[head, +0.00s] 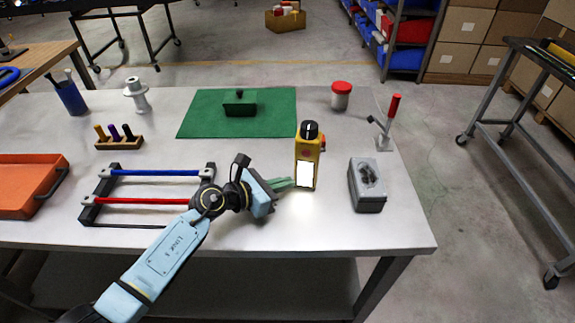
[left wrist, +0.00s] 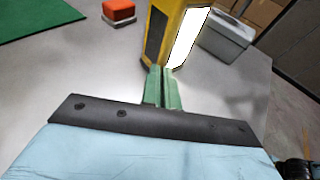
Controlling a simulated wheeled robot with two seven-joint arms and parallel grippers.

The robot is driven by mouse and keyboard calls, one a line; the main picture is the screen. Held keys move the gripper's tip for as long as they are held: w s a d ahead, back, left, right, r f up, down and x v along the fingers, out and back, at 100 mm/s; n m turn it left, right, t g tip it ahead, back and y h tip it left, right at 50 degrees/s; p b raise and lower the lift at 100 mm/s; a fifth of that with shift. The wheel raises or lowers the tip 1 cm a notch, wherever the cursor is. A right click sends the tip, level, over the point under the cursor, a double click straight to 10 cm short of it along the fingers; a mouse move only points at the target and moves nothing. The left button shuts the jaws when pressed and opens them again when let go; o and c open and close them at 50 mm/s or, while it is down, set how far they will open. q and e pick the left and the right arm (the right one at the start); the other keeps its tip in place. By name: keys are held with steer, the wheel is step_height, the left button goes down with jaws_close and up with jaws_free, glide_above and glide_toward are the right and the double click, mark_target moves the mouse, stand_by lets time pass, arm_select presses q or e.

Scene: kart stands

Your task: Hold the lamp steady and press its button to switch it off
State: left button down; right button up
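The lamp (head: 307,160) is a yellow upright box with a black knob on top, a small red part on its upper side and a bright white lit panel. It stands upright on the grey table; its lower part shows in the left wrist view (left wrist: 158,32). My left gripper (head: 285,184) is at the lamp's left side, low down. Its green fingers (left wrist: 163,88) lie close together and point at the lamp's lower edge, not around it. I cannot tell whether they touch it. My right gripper is not in view.
A grey box (head: 367,187) stands right of the lamp, with a red-handled clamp (head: 384,130) behind it. A rack with blue and red bars (head: 90,205) lies left, near my left arm.

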arm_select(q)
steer(key=c, duration=0.6)
jaws_free()
